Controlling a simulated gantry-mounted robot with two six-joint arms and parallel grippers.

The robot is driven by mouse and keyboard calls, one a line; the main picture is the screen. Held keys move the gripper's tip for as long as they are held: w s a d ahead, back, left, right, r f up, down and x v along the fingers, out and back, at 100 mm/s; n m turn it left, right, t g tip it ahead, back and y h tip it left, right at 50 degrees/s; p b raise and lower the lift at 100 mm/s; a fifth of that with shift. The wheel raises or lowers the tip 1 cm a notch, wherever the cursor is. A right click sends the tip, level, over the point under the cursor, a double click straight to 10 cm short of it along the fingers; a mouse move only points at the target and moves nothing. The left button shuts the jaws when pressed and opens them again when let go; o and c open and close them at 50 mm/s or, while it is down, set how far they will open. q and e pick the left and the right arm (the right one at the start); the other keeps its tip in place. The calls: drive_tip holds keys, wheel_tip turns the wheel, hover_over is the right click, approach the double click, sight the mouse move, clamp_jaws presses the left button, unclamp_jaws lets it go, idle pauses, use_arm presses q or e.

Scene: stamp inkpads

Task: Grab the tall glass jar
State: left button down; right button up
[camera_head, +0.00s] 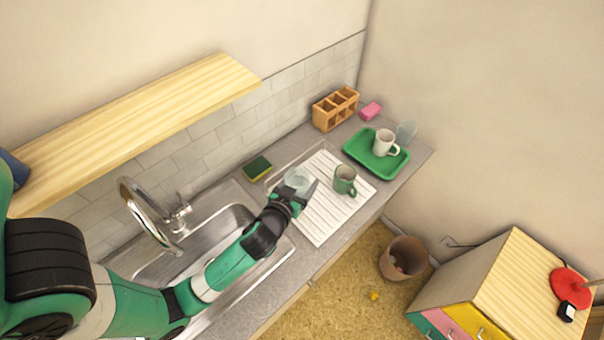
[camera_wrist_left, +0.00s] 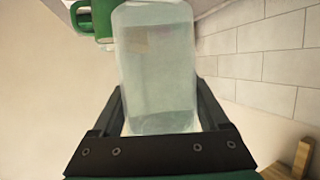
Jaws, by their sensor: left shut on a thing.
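The tall glass jar (camera_wrist_left: 158,60) is pale and see-through. It stands between the two fingers of my left gripper (camera_wrist_left: 160,112) in the left wrist view, and the fingers are shut on its sides. In the head view the jar (camera_head: 298,179) is over the back left part of the white ribbed drainboard, with my left gripper (camera_head: 291,194) at it. I cannot tell whether the jar touches the drainboard. My right gripper is not in view.
A green mug (camera_head: 344,180) stands on the drainboard (camera_head: 322,222), right of the jar. The sink, tap (camera_head: 150,215) and sponge (camera_head: 257,168) are left. A wooden shelf (camera_head: 140,125) overhangs the counter.

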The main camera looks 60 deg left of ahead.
sight(303, 194)
use_arm(q)
drive_tip(key=d+r, duration=0.1)
drive_tip(key=s+d+p, duration=0.1)
drive_tip(key=s+d+r, duration=0.1)
drive_tip(key=d, duration=0.1)
drive_tip(key=shift+r+p, duration=0.3)
drive_tip(key=shift+p, duration=0.1)
drive_tip(key=shift+s+d+r+p, duration=0.15)
drive_tip(key=shift+s+d+p, duration=0.15)
drive_tip(key=shift+d+p, duration=0.6)
